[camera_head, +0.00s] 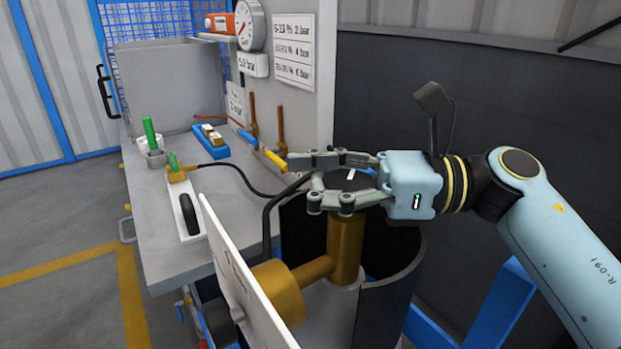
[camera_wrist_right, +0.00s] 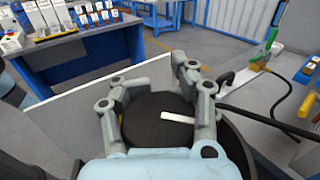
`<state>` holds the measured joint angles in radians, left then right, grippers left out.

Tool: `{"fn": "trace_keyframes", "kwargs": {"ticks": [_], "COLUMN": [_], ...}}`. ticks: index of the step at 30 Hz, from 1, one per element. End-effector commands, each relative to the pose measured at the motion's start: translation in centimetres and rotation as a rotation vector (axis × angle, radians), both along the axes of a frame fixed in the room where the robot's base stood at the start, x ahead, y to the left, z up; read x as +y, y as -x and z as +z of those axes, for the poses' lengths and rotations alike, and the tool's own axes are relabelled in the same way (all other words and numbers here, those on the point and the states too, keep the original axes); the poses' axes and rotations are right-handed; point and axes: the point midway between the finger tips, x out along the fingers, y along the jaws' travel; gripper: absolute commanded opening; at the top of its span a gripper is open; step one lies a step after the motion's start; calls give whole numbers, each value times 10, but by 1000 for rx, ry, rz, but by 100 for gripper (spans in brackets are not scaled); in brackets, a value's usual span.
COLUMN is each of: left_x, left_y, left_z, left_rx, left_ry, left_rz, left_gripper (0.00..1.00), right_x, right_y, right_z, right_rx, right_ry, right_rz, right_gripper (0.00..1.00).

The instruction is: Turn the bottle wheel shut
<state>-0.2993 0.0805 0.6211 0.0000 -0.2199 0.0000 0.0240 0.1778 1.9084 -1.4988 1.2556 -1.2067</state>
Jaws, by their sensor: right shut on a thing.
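The bottle wheel is a black disc (camera_head: 349,179) with a white mark, on top of an upright brass valve (camera_head: 345,245) in the head view. My right gripper (camera_head: 318,178) is shut on the wheel from the right, with its fingers around the rim. In the right wrist view the wheel (camera_wrist_right: 150,122) lies between the fingers of my right gripper (camera_wrist_right: 148,88), its white mark pointing to the right. The brass valve stands within a dark, open-topped round shell (camera_head: 398,290). My left gripper is not in view.
A white panel (camera_head: 232,262) stands upright left of the valve. A grey bench (camera_head: 160,235) behind it carries green-handled fittings (camera_head: 151,135), a blue block (camera_head: 212,148) and a black hose. A round gauge (camera_head: 250,25) is on the wall behind. A blue frame (camera_head: 490,305) stands at the lower right.

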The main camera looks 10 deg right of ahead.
Motion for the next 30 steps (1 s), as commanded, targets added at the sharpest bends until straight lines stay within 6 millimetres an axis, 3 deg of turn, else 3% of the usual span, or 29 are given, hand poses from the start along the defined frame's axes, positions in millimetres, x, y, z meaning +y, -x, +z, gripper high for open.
{"fn": "trace_keyframes", "kwargs": {"ticks": [14,30], "left_x": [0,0], "left_y": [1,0], "left_z": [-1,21], "left_rx": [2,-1], "left_ry": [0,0], "left_rz": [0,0], "left_gripper": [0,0], "right_x": [-1,-10], "right_y": [-3,-16], "right_z": [-1,3], "right_rx": [3,4], "right_ry": [1,-2], "right_rz": [-92,-502], "right_gripper": [0,0]}}
